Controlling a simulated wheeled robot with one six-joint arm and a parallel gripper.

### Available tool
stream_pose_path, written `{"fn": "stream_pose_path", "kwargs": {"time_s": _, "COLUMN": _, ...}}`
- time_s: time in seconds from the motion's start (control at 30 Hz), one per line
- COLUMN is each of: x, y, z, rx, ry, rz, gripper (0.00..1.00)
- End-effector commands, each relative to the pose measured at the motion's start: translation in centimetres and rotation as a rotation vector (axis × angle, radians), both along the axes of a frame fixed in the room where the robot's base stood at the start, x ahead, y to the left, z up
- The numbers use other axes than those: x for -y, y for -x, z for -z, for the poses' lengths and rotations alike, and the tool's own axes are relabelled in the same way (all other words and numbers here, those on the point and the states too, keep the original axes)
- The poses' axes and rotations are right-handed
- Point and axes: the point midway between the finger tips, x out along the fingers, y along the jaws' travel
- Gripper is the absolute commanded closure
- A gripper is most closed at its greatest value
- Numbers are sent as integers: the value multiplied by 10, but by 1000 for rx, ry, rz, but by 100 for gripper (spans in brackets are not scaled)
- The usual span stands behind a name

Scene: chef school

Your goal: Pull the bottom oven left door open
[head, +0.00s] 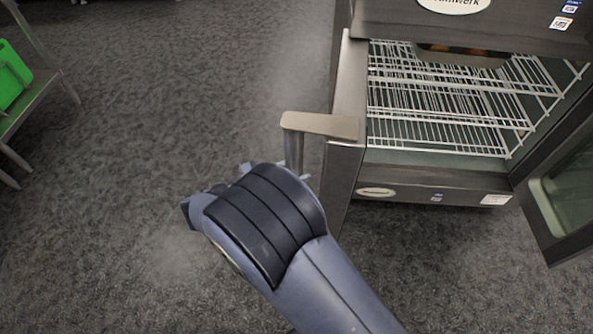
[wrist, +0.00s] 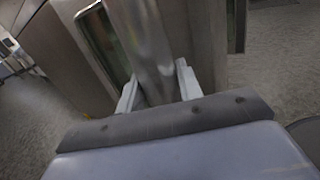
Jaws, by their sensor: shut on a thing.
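The bottom oven's left door (head: 345,170) stands swung open, seen nearly edge-on at the left of the oven (head: 430,180). Its handle (head: 318,125) has a pale top bracket and a vertical metal bar, partly hidden behind my arm in the head view. In the wrist view the handle bar (wrist: 148,45) runs between the two pale fingers of my gripper (wrist: 156,80), which is shut on it. The fingertips are mostly hidden by my wrist in the head view.
White wire racks (head: 440,105) show inside the oven. A glazed right door (head: 570,190) stands open at the right. A green bin (head: 12,75) sits on a metal table (head: 35,100) at the far left. The carpeted floor (head: 170,90) between is clear.

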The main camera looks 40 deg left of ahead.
Motion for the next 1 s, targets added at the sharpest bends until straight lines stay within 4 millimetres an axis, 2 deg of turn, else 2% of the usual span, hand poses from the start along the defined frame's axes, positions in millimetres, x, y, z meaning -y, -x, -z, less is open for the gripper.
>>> {"fn": "stream_pose_path", "kwargs": {"time_s": 0.3, "x": 0, "y": -3, "z": -1, "rx": 3, "ry": -2, "rz": 2, "gripper": 100}}
{"fn": "stream_pose_path", "kwargs": {"time_s": 0.33, "x": 0, "y": -3, "z": -1, "rx": 3, "ry": -2, "rz": 2, "gripper": 65}}
{"fn": "stream_pose_path", "kwargs": {"time_s": 0.57, "x": 0, "y": -2, "z": -1, "rx": 2, "ry": -1, "rz": 1, "gripper": 46}}
{"fn": "stream_pose_path", "kwargs": {"time_s": 0.87, "x": -1, "y": 0, "z": 0, "rx": 1, "ry": 0, "rz": 1, "gripper": 45}}
{"fn": "stream_pose_path", "kwargs": {"time_s": 1.0, "x": -7, "y": 14, "z": -1, "rx": 0, "ry": -1, "rz": -3, "gripper": 45}}
